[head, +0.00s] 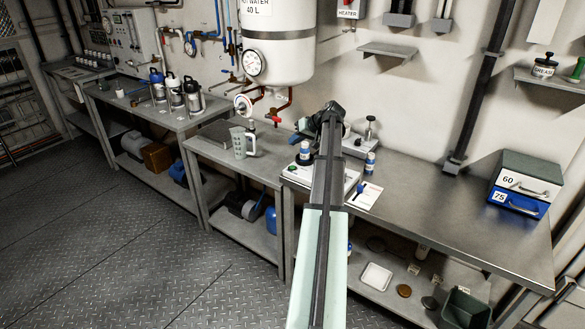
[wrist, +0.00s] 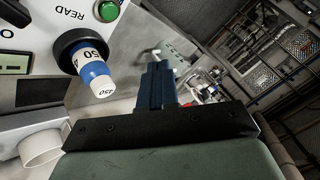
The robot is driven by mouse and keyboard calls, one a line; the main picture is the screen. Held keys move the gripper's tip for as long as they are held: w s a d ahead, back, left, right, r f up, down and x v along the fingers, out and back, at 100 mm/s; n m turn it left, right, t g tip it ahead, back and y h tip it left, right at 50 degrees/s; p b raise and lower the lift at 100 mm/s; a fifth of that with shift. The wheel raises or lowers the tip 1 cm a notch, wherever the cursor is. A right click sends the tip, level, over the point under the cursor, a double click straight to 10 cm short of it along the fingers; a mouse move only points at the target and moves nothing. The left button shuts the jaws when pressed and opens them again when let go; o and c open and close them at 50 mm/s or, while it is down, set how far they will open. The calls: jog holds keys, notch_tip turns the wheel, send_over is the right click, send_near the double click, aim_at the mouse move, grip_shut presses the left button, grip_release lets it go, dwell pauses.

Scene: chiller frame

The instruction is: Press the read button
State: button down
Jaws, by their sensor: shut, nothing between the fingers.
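The green read button (wrist: 107,11) sits in a pale ring on a white instrument panel (wrist: 50,28), at the top of the wrist view beside the printed word READ. My gripper (wrist: 157,70) is shut and empty, with its dark fingers together. In the wrist view the fingertips are to the right of and below the button, apart from it.
A vial (wrist: 98,78) with a blue band and a white cap marked 450 stands in a black round socket (wrist: 75,43), close to the button. In the head view, a clear jug (head: 239,142) stands left on the bench, and drawers (head: 522,184) stand right. The right benchtop (head: 450,210) is mostly clear.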

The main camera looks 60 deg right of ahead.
aim_at(295, 167)
jog(key=shift+f, duration=4.05)
jog(key=shift+f, duration=0.2)
jog(key=shift+f, duration=0.25)
jog(key=shift+f, duration=0.5)
jog(key=shift+r, duration=0.9)
jog(key=shift+r, duration=2.55)
